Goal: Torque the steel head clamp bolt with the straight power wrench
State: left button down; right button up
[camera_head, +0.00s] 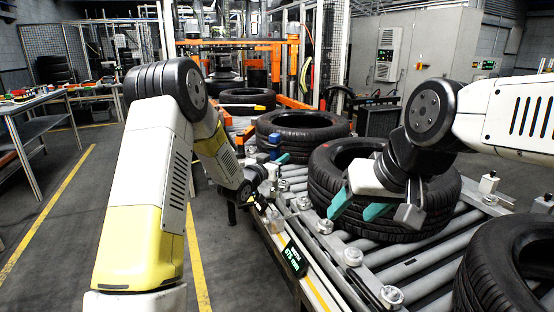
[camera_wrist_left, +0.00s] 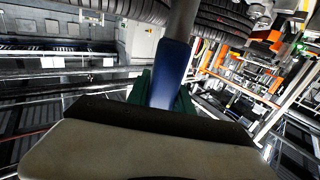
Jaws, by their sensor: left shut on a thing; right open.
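My left gripper (camera_head: 268,162) is low beside the conveyor's near edge, shut on a tool with a blue grip (camera_wrist_left: 170,75) and a grey shaft (camera_wrist_left: 182,22), seen in the left wrist view. I take this to be the power wrench; its working end is out of that frame. In the head view the tool is small and partly hidden by the gripper. My right gripper (camera_head: 358,208) is open and empty, with teal fingers in front of a tyre (camera_head: 335,160) on the rollers. Several round metal fittings (camera_head: 353,257) line the conveyor's near rail; I cannot tell which is the clamp bolt.
More tyres stand on the conveyor (camera_head: 425,278), one at the right front (camera_head: 510,265) and one farther back (camera_head: 300,125). A small lit display (camera_head: 294,257) is on the conveyor's near side. A workbench (camera_head: 30,105) stands at left. Floor between it and my left arm is clear.

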pick_arm(q)
jog(key=shift+f, duration=4.5)
dwell(0.3)
notch_tip(320, 180, up, 7)
jog(key=shift+r, duration=0.15)
dwell(1.0)
dwell(0.6)
